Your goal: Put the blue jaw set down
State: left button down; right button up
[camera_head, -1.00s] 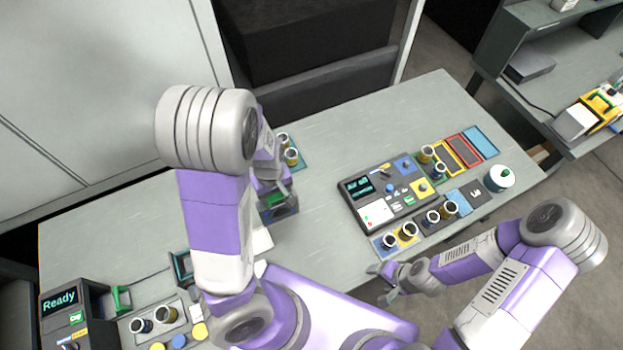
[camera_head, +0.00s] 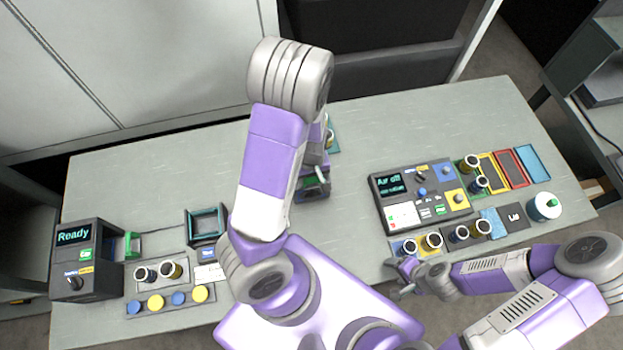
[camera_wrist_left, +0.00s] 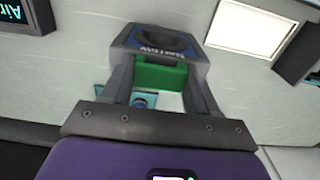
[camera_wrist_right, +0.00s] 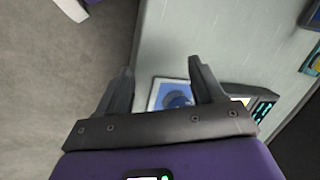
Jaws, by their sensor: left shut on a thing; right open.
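The blue jaw set (camera_head: 314,187) is a dark block with a green handle, over the middle of the table. In the left wrist view the dark block (camera_wrist_left: 165,42) carries a label, and its green handle (camera_wrist_left: 160,74) sits between the fingers. My left gripper (camera_head: 316,172) is shut on it, partly hidden by my arm in the head view. I cannot tell whether its underside touches the table. My right gripper (camera_head: 398,286) is open and empty at the table's front edge; its spread fingers (camera_wrist_right: 160,72) show in the right wrist view.
A dark framed box (camera_head: 206,226) and a "Ready" machine (camera_head: 85,262) stand at left. A console (camera_head: 420,197) with several jars around it is at right. A teal mat (camera_head: 335,147) with jars lies just behind the held set. Bare table lies left of my arm.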

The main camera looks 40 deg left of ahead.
pick_arm(q)
jog(key=shift+f, duration=0.45)
jog(key=shift+c, duration=1.4)
grip_release()
